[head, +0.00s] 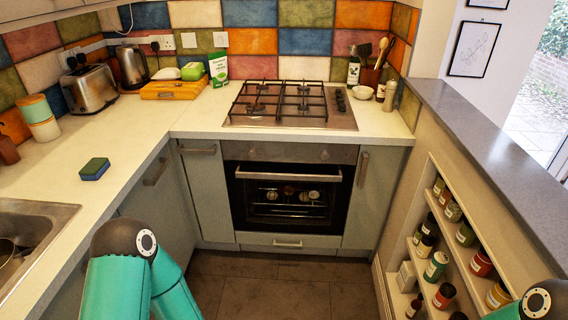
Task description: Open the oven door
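The oven (289,197) is built in under the gas hob at the far counter. My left arm's teal links show at the bottom left, and a bit of my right arm shows at the bottom right corner. Neither gripper is in view, and nothing of mine touches the oven.
The gas hob (291,104) sits above the oven. Floor tiles (270,290) in front of it are clear. A spice shelf (455,265) with several jars lines the right wall. A sink (35,228) and a sponge (94,169) are on the left counter.

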